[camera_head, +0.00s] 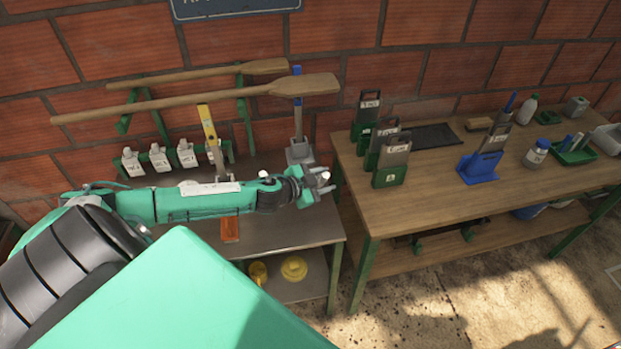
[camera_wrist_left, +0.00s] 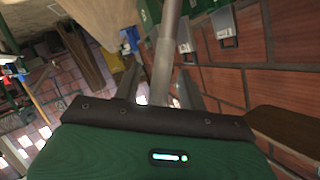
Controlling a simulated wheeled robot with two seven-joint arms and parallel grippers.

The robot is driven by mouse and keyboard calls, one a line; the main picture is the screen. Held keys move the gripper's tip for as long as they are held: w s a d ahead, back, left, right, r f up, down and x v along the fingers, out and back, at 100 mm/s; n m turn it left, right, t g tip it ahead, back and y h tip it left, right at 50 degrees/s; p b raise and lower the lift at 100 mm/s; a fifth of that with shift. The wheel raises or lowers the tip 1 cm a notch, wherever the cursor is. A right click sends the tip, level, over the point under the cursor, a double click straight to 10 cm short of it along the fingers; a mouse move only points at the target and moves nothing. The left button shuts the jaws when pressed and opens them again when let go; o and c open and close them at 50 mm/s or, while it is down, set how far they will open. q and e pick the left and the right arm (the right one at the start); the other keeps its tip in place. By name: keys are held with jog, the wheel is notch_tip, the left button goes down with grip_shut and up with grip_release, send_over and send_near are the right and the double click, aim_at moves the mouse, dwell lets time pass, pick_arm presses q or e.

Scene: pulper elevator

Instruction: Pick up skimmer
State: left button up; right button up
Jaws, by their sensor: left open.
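My left gripper (camera_head: 324,183) is open above the right part of the low grey bench. In the left wrist view its fingers (camera_wrist_left: 158,84) stand apart, with a grey rod (camera_wrist_left: 167,55) showing between them; I cannot tell whether they touch it. A blue-topped upright tool (camera_head: 297,85) stands in a grey holder (camera_head: 300,152) just behind the gripper. A yellow-handled tool (camera_head: 208,125) stands farther left, its lower part behind my arm. I cannot tell for certain which tool is the skimmer. My right gripper is out of view.
Two wooden paddles (camera_head: 305,85) lie on green wall brackets above the low bench (camera_head: 318,232). On the right, a wooden table (camera_head: 430,205) carries green holders (camera_head: 392,165), a blue holder (camera_head: 480,167), and a green tray (camera_head: 574,153). Its front middle is clear.

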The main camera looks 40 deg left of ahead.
pick_arm(q)
jog(key=shift+w+d+f, duration=0.2)
jog(key=shift+w, duration=0.35)
grip_shut()
jog(key=shift+r, duration=0.1)
dwell(1.0)
